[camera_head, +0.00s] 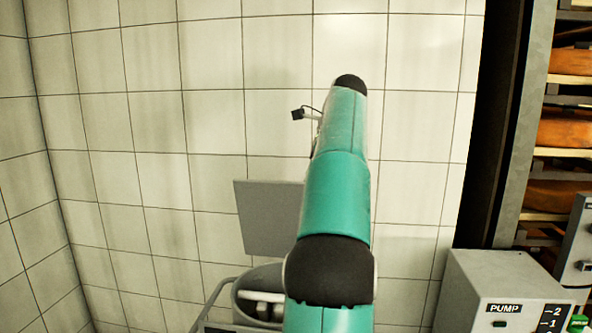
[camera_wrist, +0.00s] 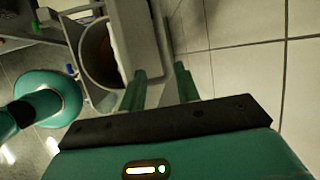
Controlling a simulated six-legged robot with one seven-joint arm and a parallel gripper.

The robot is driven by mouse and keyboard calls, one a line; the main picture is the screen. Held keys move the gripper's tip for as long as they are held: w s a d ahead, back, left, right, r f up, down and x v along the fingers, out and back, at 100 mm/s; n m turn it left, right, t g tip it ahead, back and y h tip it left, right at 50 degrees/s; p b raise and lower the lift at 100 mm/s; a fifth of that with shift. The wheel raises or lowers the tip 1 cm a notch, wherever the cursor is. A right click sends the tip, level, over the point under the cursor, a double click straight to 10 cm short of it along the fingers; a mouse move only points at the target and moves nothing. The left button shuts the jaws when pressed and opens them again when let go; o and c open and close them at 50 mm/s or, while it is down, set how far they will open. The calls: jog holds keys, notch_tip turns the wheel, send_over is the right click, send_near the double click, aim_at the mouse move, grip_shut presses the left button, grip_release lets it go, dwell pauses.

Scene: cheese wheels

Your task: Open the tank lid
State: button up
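The tank (camera_head: 243,300) stands low against the tiled wall, partly hidden by my arm. Its lid, a flat grey square panel (camera_head: 262,217), stands raised behind the opening. In the wrist view the round tank (camera_wrist: 88,73) is uncovered, with something brown inside. The lid (camera_wrist: 137,38) shows there at a steep angle beside the opening. My gripper (camera_wrist: 160,87) has its two teal fingers apart. They are close to the lid's near end in the picture; I cannot tell whether they touch it. The gripper itself is hidden behind my arm in the head view.
A grey box marked PUMP (camera_head: 503,285) stands at the lower right. Behind it is a dark-framed rack with orange cheese wheels (camera_head: 566,133). The white tiled wall (camera_head: 150,130) closes off the back and left. A metal rail (camera_head: 212,305) runs beside the tank.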

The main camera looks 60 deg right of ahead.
jog(key=shift+s+a, duration=0.1)
jog(key=shift+s, duration=2.25)
